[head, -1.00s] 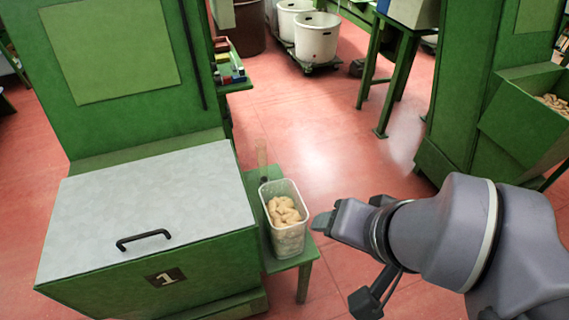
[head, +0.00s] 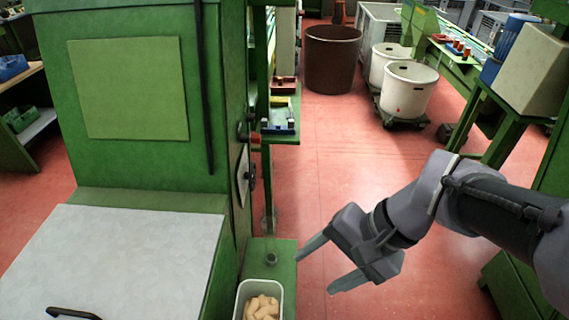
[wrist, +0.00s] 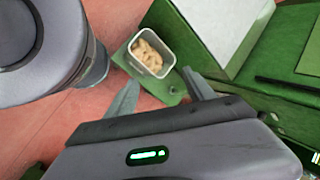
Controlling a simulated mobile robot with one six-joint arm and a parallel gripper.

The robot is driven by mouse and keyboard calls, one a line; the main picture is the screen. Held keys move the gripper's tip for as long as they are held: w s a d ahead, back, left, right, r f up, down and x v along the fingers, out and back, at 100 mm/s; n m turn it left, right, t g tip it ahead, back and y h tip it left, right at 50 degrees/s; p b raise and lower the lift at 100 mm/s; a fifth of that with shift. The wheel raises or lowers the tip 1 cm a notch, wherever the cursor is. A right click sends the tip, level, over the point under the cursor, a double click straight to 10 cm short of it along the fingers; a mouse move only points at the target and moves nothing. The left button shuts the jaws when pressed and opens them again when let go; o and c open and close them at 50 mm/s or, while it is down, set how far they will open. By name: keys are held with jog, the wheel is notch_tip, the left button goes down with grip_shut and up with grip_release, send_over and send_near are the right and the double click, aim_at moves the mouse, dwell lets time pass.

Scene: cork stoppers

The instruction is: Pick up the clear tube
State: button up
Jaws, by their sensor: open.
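The clear tube (head: 270,240) is faint in the head view. It seems to stand upright on the small green stand (head: 284,262), behind the plastic tub, with a dark spot at its foot. In the wrist view I cannot make out the tube clearly; a small dark spot shows on the stand (wrist: 158,90) between the fingers. My gripper (head: 314,274) is open and empty, to the right of the stand in the head view, apart from the tube. In the wrist view my gripper (wrist: 160,77) points toward the stand and the tub.
A plastic tub (head: 239,300) of cork pieces (head: 262,308) sits on the stand's near part. A tall green machine (head: 60,165) with a grey lid (head: 110,255) borders the stand on the left. Red floor (head: 350,150) is open behind; white bins (head: 408,92) stand farther back.

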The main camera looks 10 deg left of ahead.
aim_at(274, 244)
jog(key=w+a+f+m+y+p, duration=0.1)
jog(key=w+a+f+m+y, duration=0.35)
jog(key=w+f, duration=0.25)
jog(key=w+a+f+m+y+p, duration=0.1)
jog(key=w+a+f+m+y, duration=0.25)
jog(key=w+f+y, duration=0.3)
jog(key=w+d+f+m+t+h+p, duration=0.1)
jog(key=d+f+m+t+h, duration=0.15)
jog(key=f+m+t, duration=0.6)
jog(key=w+d+f+m+t+h, duration=0.1)
jog(key=d+f+m+t, duration=0.25)
jog(key=f, duration=1.05)
jog(key=shift+m, duration=0.3)
jog(key=b+x, duration=0.1)
jog(key=x, duration=0.4)
jog(key=b+x, duration=0.2)
jog(key=x, duration=0.4)
jog(key=f+b+x, duration=0.1)
jog(key=b+x, duration=0.1)
jog(key=x, duration=0.3)
jog(key=shift+w+a, duration=0.2)
jog(key=shift+w, duration=0.05)
jog(key=shift+w+a+r, duration=0.1)
jog(key=shift+r, duration=0.05)
grip_shut()
